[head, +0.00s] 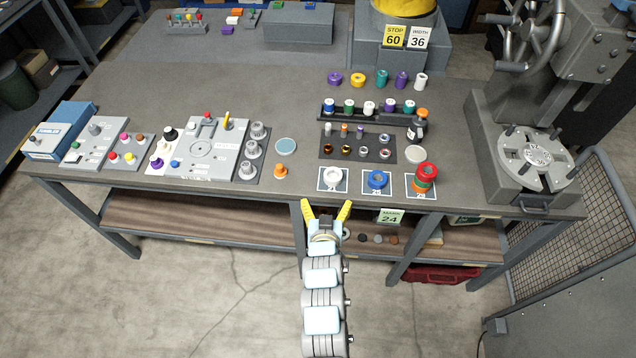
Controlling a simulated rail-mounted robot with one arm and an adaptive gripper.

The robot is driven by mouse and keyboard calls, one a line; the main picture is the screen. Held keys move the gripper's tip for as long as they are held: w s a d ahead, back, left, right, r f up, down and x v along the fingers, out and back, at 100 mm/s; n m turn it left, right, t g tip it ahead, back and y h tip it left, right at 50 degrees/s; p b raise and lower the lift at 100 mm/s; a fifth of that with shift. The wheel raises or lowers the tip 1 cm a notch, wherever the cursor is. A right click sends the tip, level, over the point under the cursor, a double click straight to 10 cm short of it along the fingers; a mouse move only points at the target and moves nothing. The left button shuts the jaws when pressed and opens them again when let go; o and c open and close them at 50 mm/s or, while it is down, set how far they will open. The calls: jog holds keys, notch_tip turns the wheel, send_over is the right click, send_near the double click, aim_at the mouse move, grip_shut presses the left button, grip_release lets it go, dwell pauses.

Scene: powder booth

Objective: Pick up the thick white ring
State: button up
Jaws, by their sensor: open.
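The thick white ring (333,178) appears to be the one lying flat on the left of the three marked cards near the table's front edge. My gripper (328,206) is open and empty, its two yellow fingers spread just in front of the table edge, below that ring in the picture. The fingers are apart from the ring. A smaller white ring-like piece (421,82) stands in the back row of coloured pieces; its exact shape is too small to tell.
A dark tray (358,148) of small parts and a black rack (328,118) lie behind. A press (540,150) stands at right. Bare table (200,90) lies back left.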

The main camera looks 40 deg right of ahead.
jog(key=s+f+g, duration=0.1)
jog(key=f, duration=0.1)
send_near(334, 171)
jog(key=shift+w+d+f+m+p, duration=0.3)
jog(key=shift+w+d+f+p, duration=0.15)
jog(key=shift+w+d+f, duration=0.6)
jog(key=shift+x, duration=2.65)
jog(key=shift+w+a, duration=0.1)
jog(key=shift+a, duration=0.05)
jog(key=c, duration=1.3)
jog(key=shift+c, duration=0.3)
jog(key=shift+r, duration=0.15)
